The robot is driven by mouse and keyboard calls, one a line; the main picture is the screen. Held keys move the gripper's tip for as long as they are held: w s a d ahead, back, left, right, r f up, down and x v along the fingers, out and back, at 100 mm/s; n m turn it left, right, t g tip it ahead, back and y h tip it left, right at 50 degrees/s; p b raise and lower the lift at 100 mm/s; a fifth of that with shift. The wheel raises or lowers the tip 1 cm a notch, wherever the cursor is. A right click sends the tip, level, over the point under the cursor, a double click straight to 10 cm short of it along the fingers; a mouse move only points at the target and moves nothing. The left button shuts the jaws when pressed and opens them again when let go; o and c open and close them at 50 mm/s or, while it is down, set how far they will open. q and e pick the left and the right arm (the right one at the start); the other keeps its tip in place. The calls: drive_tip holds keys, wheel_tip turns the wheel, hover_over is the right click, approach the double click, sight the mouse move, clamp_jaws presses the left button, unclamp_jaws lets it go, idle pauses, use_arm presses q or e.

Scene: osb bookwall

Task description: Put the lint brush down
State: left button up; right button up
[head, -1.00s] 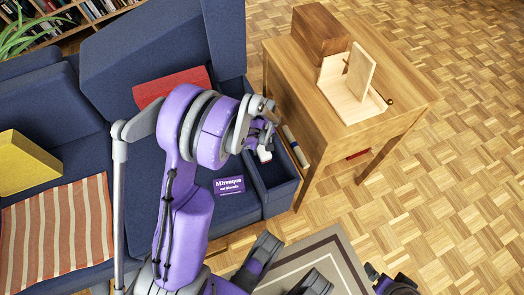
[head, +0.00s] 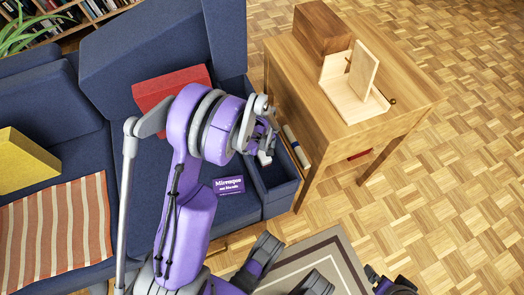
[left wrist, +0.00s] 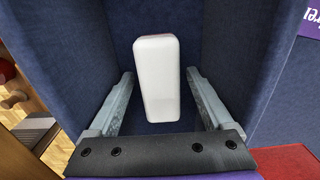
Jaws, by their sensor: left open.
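The lint brush appears as a white rounded block (left wrist: 158,80) in the left wrist view, inside a dark blue fabric-lined compartment (left wrist: 250,60). My left gripper (left wrist: 158,76) is open, with one finger on each side of the block and a gap on both sides. In the head view a bit of the white block (head: 265,158) shows just below my left gripper (head: 266,143), over the open armrest box (head: 280,190) of the sofa. Its lower end and how it meets the compartment floor cannot be made out.
A wooden side table (head: 405,95) stands close to the right of the box, bearing a dark wooden box (head: 322,32) and a pale wooden stand (head: 350,95). A purple card (head: 229,186), red cushion (head: 165,88) and striped blanket (head: 60,235) lie on the sofa. Parquet floor lies right.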

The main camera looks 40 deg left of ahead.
use_arm(q)
drive_tip(key=shift+r, duration=0.15)
wheel_tip(320, 180, up, 12)
drive_tip(key=p, duration=0.4)
drive_tip(key=s+d+r+m+t, duration=0.2)
drive_tip(key=s+d+r+m, duration=0.3)
drive_tip(key=s+d+m, duration=0.1)
drive_tip(key=s+d+r+m+t, duration=0.2)
drive_tip(key=s+d+r+m, duration=0.2)
drive_tip(key=s+d, duration=0.5)
drive_tip(key=s+m, duration=0.1)
drive_tip(key=m, duration=0.1)
drive_tip(key=shift+s+d+r+m+t+b, duration=0.15)
drive_tip(key=shift+r+m+t+b, duration=0.15)
drive_tip(key=shift+r, duration=0.1)
